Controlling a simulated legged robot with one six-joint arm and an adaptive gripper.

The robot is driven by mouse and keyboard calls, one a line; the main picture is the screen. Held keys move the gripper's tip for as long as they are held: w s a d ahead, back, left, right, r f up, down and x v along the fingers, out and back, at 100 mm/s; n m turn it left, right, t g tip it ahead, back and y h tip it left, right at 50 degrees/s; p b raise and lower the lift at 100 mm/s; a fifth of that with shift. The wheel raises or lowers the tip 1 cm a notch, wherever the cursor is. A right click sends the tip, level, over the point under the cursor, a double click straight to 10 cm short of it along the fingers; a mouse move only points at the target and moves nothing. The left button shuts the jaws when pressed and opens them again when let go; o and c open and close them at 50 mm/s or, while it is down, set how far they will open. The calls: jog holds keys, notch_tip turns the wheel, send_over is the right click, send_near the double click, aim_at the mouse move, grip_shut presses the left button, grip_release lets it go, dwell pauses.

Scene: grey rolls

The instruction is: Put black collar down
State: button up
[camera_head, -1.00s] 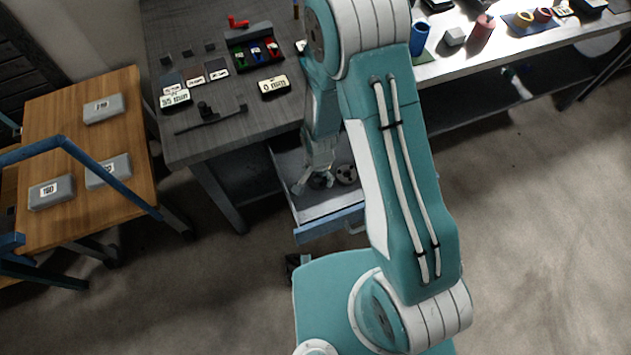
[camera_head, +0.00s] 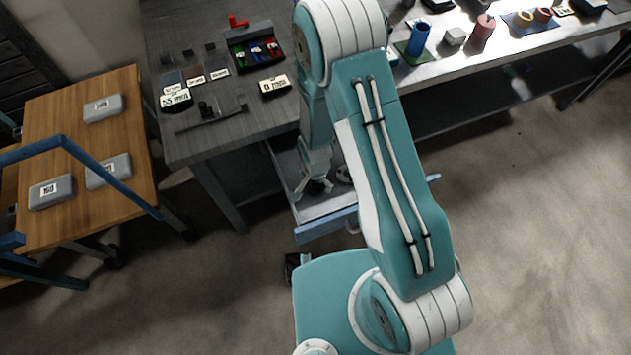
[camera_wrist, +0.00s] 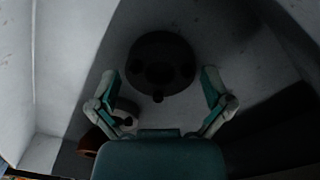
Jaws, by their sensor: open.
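A black collar (camera_wrist: 161,64), a round dark ring with small knobs, lies on the pale floor of the open drawer in the wrist view. My gripper (camera_wrist: 163,88) is open, with its two fingers apart on either side of the collar's near part; I cannot tell whether they touch it. In the head view my gripper (camera_head: 314,184) is low inside the drawer (camera_head: 322,206), at its left part. A second, smaller grey and dark round piece (camera_wrist: 124,113) lies by the left finger. The collar under the gripper is mostly hidden in the head view.
The drawer's walls stand close around my gripper, and its blue front (camera_head: 325,226) faces me. The grey workbench (camera_head: 215,135) is above it, with labelled blocks and a tool tray (camera_head: 254,50). A wooden table (camera_head: 85,150) with grey boxes stands at left.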

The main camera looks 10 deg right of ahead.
notch_tip(320, 180, up, 12)
dwell(0.6)
jog(key=s+d+r+n+t, duration=0.2)
jog(key=s+d+r, duration=0.15)
jog(key=r, duration=0.95)
jog(key=s+d+r+n+t, duration=0.25)
jog(key=d+r, duration=0.25)
jog(key=r, duration=0.7)
jog(key=s+d+r+n+t, duration=0.1)
jog(key=s+d+r+n, duration=0.1)
jog(key=s+r, duration=0.4)
jog(key=shift+s+d+r, duration=0.15)
jog(key=shift+s+r, duration=0.15)
jog(key=shift+s, duration=0.2)
jog(key=shift+d, duration=0.1)
